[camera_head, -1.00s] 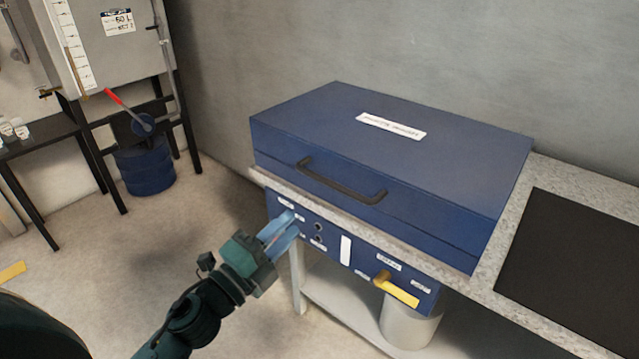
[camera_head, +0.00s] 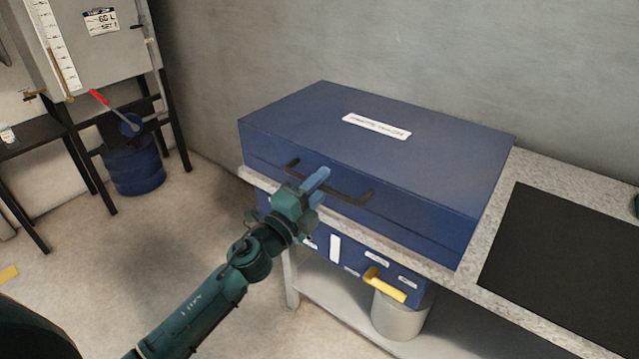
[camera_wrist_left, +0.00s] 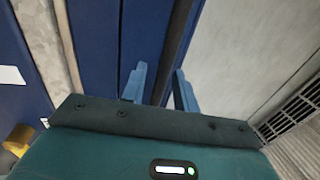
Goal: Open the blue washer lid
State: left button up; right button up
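The blue washer lid (camera_head: 380,150) is down on its box, with a white label on top. Its dark bar handle (camera_head: 352,193) runs along the front face. My left gripper (camera_head: 318,182) is in front of the handle and covers part of it in the head view. In the left wrist view, the two blue fingers of my left gripper (camera_wrist_left: 160,72) are apart, and the dark handle bar (camera_wrist_left: 178,42) runs through the gap between them. I cannot tell whether either finger touches the bar. My right gripper is not in view.
The box stands on a speckled counter (camera_head: 530,165) against a grey wall. A black mat (camera_head: 560,265) lies to its right. A blue panel with a yellow handle (camera_head: 385,286) is below the counter front. A blue drum (camera_head: 135,168) stands at the left.

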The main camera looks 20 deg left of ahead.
pick_arm(q)
grip_shut()
dwell(0.3)
dwell(0.3)
